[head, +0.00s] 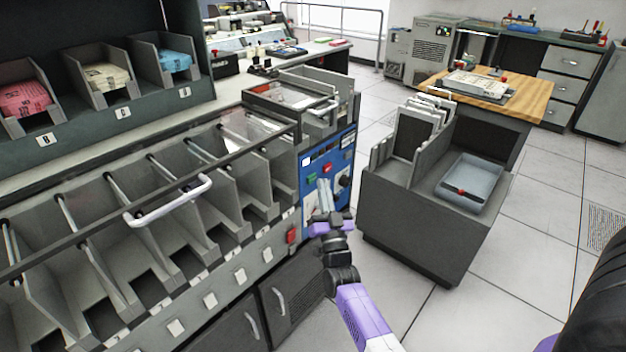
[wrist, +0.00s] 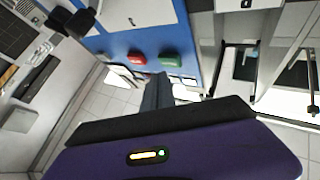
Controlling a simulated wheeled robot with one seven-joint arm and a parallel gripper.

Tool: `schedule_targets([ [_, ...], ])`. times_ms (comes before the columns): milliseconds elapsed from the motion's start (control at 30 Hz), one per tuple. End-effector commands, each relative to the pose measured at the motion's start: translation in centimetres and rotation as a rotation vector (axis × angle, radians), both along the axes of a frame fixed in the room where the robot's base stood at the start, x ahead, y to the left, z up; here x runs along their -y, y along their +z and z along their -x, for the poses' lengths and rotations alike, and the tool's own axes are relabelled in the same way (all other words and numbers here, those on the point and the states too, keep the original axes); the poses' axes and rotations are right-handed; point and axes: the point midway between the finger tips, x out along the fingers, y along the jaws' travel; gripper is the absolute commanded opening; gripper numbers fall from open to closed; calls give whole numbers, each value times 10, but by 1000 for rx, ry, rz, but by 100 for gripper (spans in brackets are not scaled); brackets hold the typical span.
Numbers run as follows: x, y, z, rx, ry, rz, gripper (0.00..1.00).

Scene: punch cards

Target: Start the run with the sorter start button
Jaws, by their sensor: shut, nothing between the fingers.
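The blue control panel (head: 348,150) is on the end of the grey sorter. It carries a green button (head: 312,181) and a red button (head: 327,168); the button labels are too small to read. My gripper (head: 323,184) is shut and empty in front of the panel, its fingers pointing toward it, close to the two buttons. In the wrist view the green button (wrist: 169,61) and red button (wrist: 137,57) sit just beyond the fingertips (wrist: 158,76), with the green one slightly right. I cannot tell whether the fingertips touch the panel.
A black knob (head: 345,181) is on the panel's right side. A red block (head: 292,235) is on the sorter front. A dark grey cart (head: 410,225) with a blue-grey tray (head: 468,186) stands to the right. Tiled floor (head: 540,225) is free beyond it.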

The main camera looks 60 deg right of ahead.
Motion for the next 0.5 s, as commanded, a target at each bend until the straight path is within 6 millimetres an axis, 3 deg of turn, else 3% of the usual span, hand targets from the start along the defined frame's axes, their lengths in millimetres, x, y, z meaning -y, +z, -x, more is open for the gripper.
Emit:
schedule_targets([
  [500,1,-1,-5,2,0,1,0],
])
